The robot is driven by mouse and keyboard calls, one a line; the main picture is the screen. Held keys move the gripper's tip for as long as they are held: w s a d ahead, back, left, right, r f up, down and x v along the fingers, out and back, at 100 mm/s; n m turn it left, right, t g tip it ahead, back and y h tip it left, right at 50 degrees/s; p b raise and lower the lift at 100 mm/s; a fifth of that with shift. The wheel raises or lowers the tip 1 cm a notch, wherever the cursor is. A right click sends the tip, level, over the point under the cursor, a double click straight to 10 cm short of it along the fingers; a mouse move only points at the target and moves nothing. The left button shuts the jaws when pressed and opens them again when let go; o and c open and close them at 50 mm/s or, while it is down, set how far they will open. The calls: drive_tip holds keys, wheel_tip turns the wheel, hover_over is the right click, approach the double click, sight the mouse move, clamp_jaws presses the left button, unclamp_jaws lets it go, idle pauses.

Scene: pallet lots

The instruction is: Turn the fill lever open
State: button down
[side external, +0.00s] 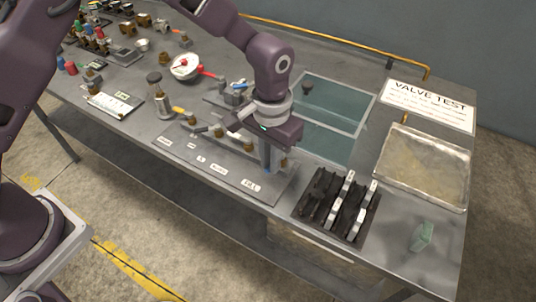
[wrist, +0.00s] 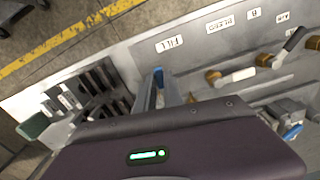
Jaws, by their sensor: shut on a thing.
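My gripper (side external: 268,163) points down at the right end of the valve panel (side external: 222,172), beside the FILL label (side external: 250,184). In the wrist view my gripper (wrist: 166,90) is closed around the fill lever, just below the FILL label (wrist: 169,43). The fingers hide most of the lever, so its angle cannot be told. In the wrist view, a brass valve with a white handle (wrist: 238,76) is to the right.
A black rack (side external: 335,204) with white-handled pieces stands right of the panel. A water-filled basin (side external: 325,110) lies behind, and a metal tray (side external: 425,165) is at the right. A green block (side external: 422,236) lies near the front right corner. More valves (side external: 218,131) line the panel leftward.

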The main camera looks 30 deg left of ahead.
drive_tip(key=shift+d+n, duration=0.35)
drive_tip(key=shift+n, duration=0.45)
drive_tip(key=c, duration=1.7)
unclamp_jaws()
drive_tip(key=shift+c, duration=0.2)
drive_tip(key=shift+r, duration=0.1)
wheel_tip(320, 180, up, 7)
drive_tip(key=shift+f, duration=0.15)
